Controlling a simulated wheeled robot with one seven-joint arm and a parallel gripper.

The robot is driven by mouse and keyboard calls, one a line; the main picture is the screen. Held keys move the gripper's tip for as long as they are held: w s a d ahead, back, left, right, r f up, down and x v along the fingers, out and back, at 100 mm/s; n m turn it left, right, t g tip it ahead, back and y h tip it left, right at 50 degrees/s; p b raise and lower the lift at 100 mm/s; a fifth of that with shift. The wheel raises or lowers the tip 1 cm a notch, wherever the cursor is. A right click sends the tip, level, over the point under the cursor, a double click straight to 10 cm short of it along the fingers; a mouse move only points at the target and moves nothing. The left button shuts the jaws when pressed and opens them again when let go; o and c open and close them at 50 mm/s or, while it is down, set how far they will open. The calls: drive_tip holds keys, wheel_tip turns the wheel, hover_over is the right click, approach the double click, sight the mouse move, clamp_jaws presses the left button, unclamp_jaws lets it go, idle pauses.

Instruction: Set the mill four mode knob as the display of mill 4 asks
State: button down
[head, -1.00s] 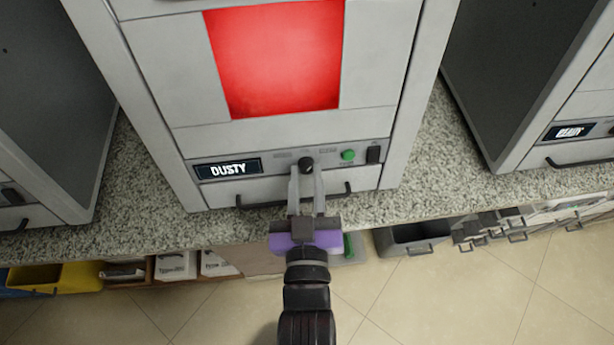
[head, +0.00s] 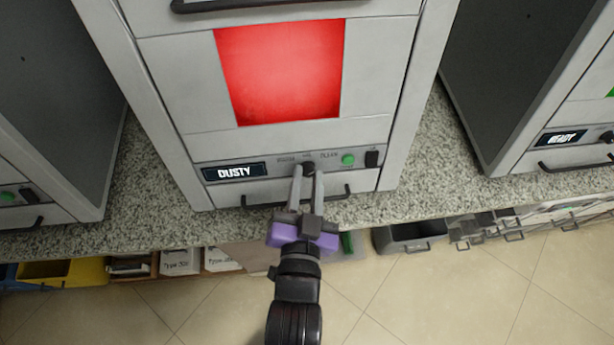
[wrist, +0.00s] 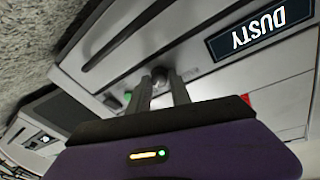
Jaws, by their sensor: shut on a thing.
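The mill in front of me (head: 160,92) has a large red panel (head: 280,70) and a display (head: 235,172) that reads "DUSTY". Its dark round mode knob (head: 308,166) sits on the control strip between small labels too blurred to read fully. My gripper (head: 308,176) reaches up to the strip from below, its two grey fingers shut on the knob. The wrist view shows the knob (wrist: 160,75) between the fingertips, and the display (wrist: 250,32) upside down. The fingers partly hide the knob, so its pointer cannot be seen.
A green button (head: 348,159) and a dark switch (head: 372,159) are right of the knob. A drawer handle (head: 335,193) runs just below, behind the fingers. Another mill at right has a display (head: 561,138) reading "READY". Bins stand below the speckled counter (head: 430,170).

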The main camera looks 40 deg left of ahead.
idle(0.3)
drive_tip(key=c, duration=1.2)
unclamp_jaws()
drive_tip(key=shift+b+v, duration=0.6)
drive_tip(key=shift+v, duration=3.35)
drive_tip(key=shift+w, duration=0.1)
